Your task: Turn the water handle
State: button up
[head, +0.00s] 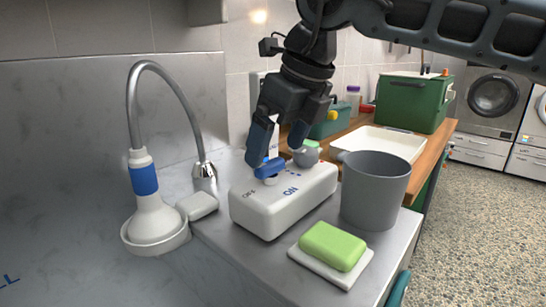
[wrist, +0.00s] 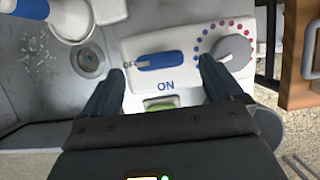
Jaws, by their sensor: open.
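The water handle (head: 270,169) is a blue lever on the white control box (head: 262,212), which is marked OFF and ON. In the wrist view the handle (wrist: 162,60) lies crosswise with its left end at the OFF mark; ON is printed below it. My gripper (head: 277,152) points down over the handle, its two dark fingers apart. In the wrist view my gripper (wrist: 164,70) has one finger on each side of the handle, with nothing held. I cannot tell whether a finger touches it.
A grey round knob (wrist: 231,51) with red and blue dots sits right of the handle. A shower head (head: 157,222) on a curved pipe stands left. A grey cup (head: 375,192) and a green soap (head: 332,246) stand close on the right and in front.

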aim_at(271, 162)
jog(key=shift+x, duration=1.55)
jog(key=c, duration=1)
